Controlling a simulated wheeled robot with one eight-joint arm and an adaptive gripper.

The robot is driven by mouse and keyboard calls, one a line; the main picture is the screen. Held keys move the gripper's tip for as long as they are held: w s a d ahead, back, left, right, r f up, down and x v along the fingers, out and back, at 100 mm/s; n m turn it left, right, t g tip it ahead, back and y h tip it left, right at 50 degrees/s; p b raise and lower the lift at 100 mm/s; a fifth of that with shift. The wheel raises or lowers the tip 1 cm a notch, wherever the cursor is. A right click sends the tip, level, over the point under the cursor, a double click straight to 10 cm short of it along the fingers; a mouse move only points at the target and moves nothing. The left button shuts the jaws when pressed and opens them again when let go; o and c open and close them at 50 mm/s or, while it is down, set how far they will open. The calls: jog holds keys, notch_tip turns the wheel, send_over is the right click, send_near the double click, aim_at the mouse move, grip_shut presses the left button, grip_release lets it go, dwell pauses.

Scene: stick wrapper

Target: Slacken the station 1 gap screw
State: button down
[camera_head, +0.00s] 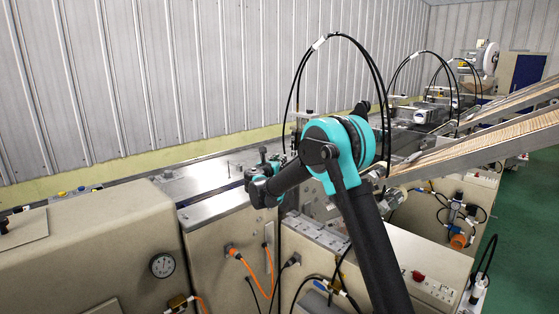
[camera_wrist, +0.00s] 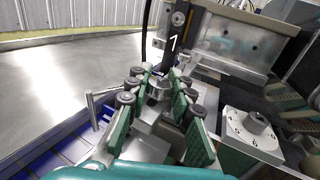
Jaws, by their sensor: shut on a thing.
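In the wrist view, my gripper (camera_wrist: 160,84) has its two green-padded fingers on either side of a small metal screw head (camera_wrist: 157,90), shut on it. The screw stands at the foot of a dark post marked 1 (camera_wrist: 173,42), so I take it as the station 1 gap screw. The fingers and their rollers hide part of it. In the head view, my gripper (camera_head: 264,180) is over the machine's top beside the metal deck; the screw is too small or hidden there.
A white numbered dial block (camera_wrist: 250,132) stands right of my fingers. A thin metal pin (camera_wrist: 92,108) rises on the left, beside a bare metal deck (camera_wrist: 60,85). A metal block (camera_wrist: 235,45) is behind. Black hoses (camera_head: 335,38) arch behind my arm.

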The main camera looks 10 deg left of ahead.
jog(key=n+y, duration=0.3)
jog(key=y, duration=0.2)
jog(key=shift+d, duration=0.15)
jog(key=shift+n+y, duration=1.5)
jog(key=shift+y, duration=0.6)
jog(key=shift+a+n+g+y, duration=0.2)
jog(key=shift+n+g+y, duration=0.1)
jog(key=shift+y, duration=0.2)
jog(key=c, duration=1.3)
grip_release()
jog(key=v, duration=1.2)
